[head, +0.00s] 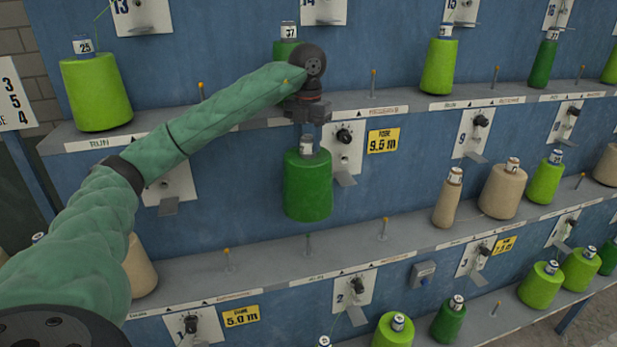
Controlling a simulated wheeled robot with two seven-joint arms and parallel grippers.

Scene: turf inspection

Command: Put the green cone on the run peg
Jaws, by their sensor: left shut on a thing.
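My left gripper (308,128) is shut on the top of a dark green cone (307,188). The cone hangs upright in front of the blue panel, above the middle shelf (270,262), apart from it. A strip reading RUN (100,144) runs along the upper shelf's left end. The middle shelf's labels are too small to read surely. My right gripper is out of view.
A light green cone (96,92) stands at the upper shelf's left, and another (439,66) farther right. Tan cones (503,190) stand on the middle shelf at right; one (138,268) is partly behind my left arm. Dial units with metal brackets (346,178) jut from the panel.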

